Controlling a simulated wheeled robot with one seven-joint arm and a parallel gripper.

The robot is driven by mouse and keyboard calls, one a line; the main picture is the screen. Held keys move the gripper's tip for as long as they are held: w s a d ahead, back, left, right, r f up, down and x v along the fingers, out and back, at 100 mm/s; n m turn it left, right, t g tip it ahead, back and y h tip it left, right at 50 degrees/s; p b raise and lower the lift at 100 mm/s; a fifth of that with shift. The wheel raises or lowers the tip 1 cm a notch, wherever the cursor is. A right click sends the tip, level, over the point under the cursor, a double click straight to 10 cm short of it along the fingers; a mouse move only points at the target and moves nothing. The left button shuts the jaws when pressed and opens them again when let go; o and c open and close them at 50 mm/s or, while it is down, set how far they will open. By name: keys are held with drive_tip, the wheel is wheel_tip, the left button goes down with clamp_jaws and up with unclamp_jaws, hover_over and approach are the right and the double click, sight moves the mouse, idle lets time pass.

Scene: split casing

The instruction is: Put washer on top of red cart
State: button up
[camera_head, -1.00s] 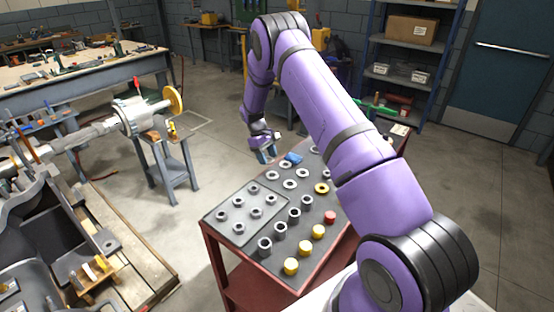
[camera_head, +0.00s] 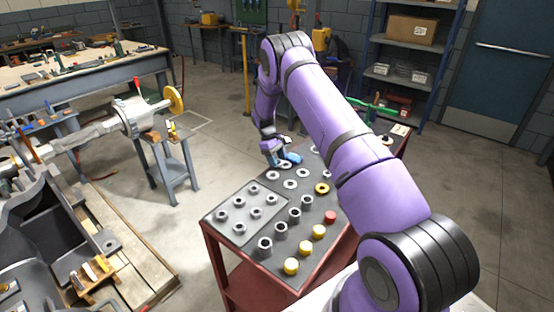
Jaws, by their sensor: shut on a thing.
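The red cart (camera_head: 222,262) stands in the middle with a dark top. Several flat grey ring washers lie on its far half, among them a near-left washer (camera_head: 271,175), a middle washer (camera_head: 289,184) and a right washer (camera_head: 303,173). A yellow ring (camera_head: 321,188) lies to their right. My gripper (camera_head: 280,164) is low over the cart's far left edge, shut on a washer (camera_head: 286,166) at the cart top. The fingers partly hide it, and I cannot tell whether it still touches the surface.
A blue object (camera_head: 294,158) lies close to the right of my gripper. A grey tray (camera_head: 228,210) of nuts, upright dark sockets (camera_head: 279,229), yellow caps (camera_head: 291,266) and a red cap (camera_head: 330,216) fill the near half. A trestle stand (camera_head: 170,165) is left.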

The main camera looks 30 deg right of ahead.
drive_tip(key=shift+f, duration=0.1)
drive_tip(key=o, duration=0.6)
drive_tip(key=shift+o, duration=0.3)
